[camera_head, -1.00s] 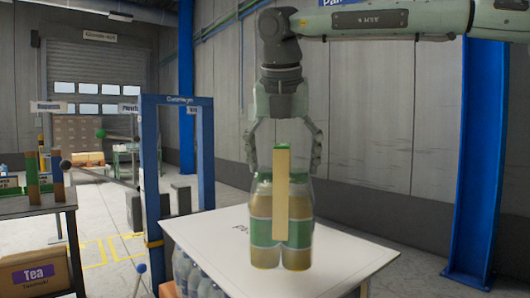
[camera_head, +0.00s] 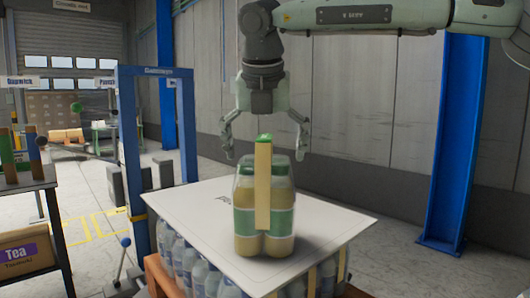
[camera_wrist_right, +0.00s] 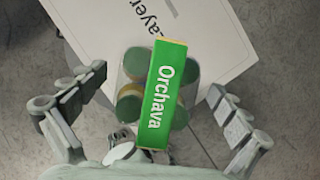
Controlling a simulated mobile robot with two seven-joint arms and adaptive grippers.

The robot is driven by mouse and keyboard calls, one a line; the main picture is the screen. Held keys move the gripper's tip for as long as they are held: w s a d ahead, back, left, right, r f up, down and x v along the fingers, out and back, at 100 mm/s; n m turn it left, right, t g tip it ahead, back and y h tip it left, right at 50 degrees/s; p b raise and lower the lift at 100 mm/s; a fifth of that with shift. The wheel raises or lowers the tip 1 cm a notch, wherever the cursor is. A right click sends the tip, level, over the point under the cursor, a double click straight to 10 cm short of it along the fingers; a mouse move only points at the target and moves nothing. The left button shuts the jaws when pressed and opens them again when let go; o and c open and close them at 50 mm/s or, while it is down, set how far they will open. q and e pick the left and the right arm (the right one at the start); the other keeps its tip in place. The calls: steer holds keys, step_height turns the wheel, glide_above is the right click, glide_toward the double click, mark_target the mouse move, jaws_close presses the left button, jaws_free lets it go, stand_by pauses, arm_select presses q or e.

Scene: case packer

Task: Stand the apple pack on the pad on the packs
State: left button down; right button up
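The apple pack (camera_head: 246,222) is a block of amber bottles with green caps and green labels, with a tan carrier strip down its middle. It stands upright on the white pad (camera_head: 320,225). In the right wrist view the strip's green top (camera_wrist_right: 164,95) reads "Orchava". My right gripper (camera_head: 265,153) is above the pack, fingers pointing down. Its fingers are spread wide to either side of the pack, with gaps showing in the right wrist view (camera_wrist_right: 158,88). The pack's far side is hidden. My left gripper is out of view.
The pad lies on packs of clear bottles (camera_head: 185,262) on an orange-brown pallet (camera_head: 157,275). A blue frame (camera_head: 129,150) stands behind on the left, and a dark table (camera_head: 38,187) with a Tea box (camera_head: 22,252) is at far left. A blue column (camera_head: 455,150) stands at right.

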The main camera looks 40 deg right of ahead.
steer(key=v, duration=1)
steer(key=shift+r, duration=0.4)
steer(key=shift+s+a+r, duration=0.15)
steer(key=shift+r, duration=0.15)
steer(key=shift+s+a+r, duration=0.1)
steer(key=shift+r, duration=0.1)
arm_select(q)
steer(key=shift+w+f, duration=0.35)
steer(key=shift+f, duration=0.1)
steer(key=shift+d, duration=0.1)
